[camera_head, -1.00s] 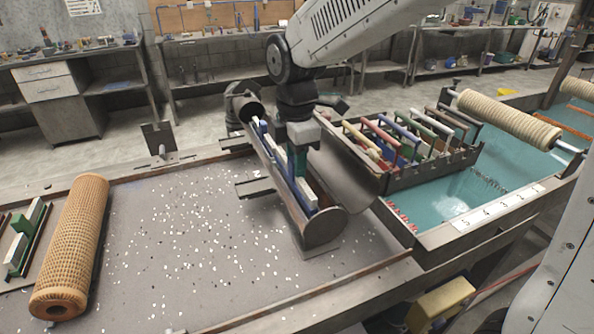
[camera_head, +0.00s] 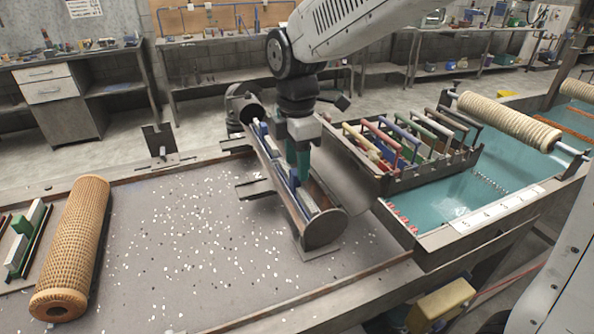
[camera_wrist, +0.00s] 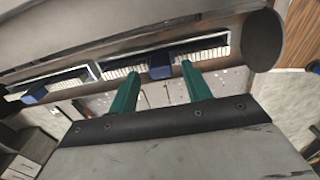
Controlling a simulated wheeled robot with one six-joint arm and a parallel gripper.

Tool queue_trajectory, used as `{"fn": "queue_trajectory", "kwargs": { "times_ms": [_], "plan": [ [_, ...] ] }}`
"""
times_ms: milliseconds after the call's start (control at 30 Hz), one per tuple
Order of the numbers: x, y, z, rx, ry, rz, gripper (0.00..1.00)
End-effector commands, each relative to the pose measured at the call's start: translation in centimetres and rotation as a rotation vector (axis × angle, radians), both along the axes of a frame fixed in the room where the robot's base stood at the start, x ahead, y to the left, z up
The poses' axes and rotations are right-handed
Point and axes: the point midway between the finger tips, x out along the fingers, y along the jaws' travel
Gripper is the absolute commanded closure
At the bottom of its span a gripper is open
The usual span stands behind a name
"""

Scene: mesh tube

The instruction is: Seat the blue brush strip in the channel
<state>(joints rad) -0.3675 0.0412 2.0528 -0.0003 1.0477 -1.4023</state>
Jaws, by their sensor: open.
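The channel (camera_head: 324,228) is a grey half-tube lying slantwise on the bench. The blue brush strip (camera_head: 291,178), with white bristles, lies lengthwise in it; I cannot tell how deep it sits. In the wrist view the strip shows white bristles and blue blocks (camera_wrist: 160,68) inside the trough. My gripper (camera_head: 297,178) is over the middle of the channel, its green fingers pointing down. In the wrist view the fingers (camera_wrist: 156,76) are apart, on either side of one blue block, with no clear contact. The arm and fingers hide part of the strip.
A woven tan tube (camera_head: 72,245) lies at left, beside a green-and-white brush piece (camera_head: 27,238). A rack of coloured-handled brushes (camera_head: 400,180) and a teal water tank (camera_head: 470,200) are at right.

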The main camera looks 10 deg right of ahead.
Motion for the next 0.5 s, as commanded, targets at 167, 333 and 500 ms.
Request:
{"fn": "queue_trajectory", "kwargs": {
  "times_ms": [167, 333, 500],
  "plan": [
    [0.0, 0.0, 4.1, 0.002, -0.005, 0.0, 0.51],
    [0.0, 0.0, 7.0, 0.001, -0.003, 0.0, 0.51],
    [0.0, 0.0, 8.4, 0.0, -0.001, 0.0, 0.51]
  ]
}}
